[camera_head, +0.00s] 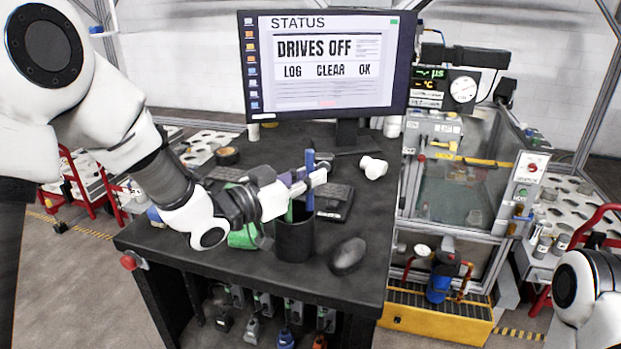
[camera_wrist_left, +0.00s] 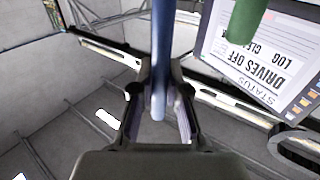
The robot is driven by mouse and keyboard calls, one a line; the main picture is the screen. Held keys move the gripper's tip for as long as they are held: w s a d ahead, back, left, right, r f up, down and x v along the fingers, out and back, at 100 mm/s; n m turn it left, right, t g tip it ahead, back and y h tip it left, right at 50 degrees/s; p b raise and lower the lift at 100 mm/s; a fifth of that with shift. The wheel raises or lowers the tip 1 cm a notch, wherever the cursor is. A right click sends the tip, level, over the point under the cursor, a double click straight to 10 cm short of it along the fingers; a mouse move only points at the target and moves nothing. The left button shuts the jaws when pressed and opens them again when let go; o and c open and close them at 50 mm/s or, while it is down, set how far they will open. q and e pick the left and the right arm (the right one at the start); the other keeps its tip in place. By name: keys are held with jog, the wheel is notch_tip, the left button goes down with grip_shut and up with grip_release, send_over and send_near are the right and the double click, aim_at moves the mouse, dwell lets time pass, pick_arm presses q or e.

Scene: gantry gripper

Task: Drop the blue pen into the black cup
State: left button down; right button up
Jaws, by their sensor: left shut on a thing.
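The blue pen (camera_head: 310,174) is upright in my left gripper (camera_head: 312,175), above the right side of the black cup (camera_head: 294,241). The gripper is shut on the pen. In the left wrist view the blue pen (camera_wrist_left: 160,60) stands between the two fingers of my left gripper (camera_wrist_left: 158,95). The pen's lower end is at the cup's mouth; I cannot tell whether it is inside the rim. The cup stands upright on the dark table (camera_head: 200,258). A green pen (camera_head: 289,211) shows at the cup's mouth, partly hidden by the gripper. My right gripper is not in view.
A dark mouse-like object (camera_head: 348,256) lies right of the cup. A green object (camera_head: 243,236) lies left of it. A white object (camera_head: 373,167) and a monitor (camera_head: 330,62) stand behind. A red button (camera_head: 128,262) is on the table's left edge.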

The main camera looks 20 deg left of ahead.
pick_arm(q)
jog(key=shift+s+a+f+b, duration=0.2)
jog(key=shift+f+b, duration=0.1)
jog(key=shift+b, duration=0.05)
jog(key=shift+d+f, duration=0.1)
jog(key=shift+f, duration=0.15)
jog(key=c, duration=1.2)
grip_release()
jog(key=shift+w, duration=0.15)
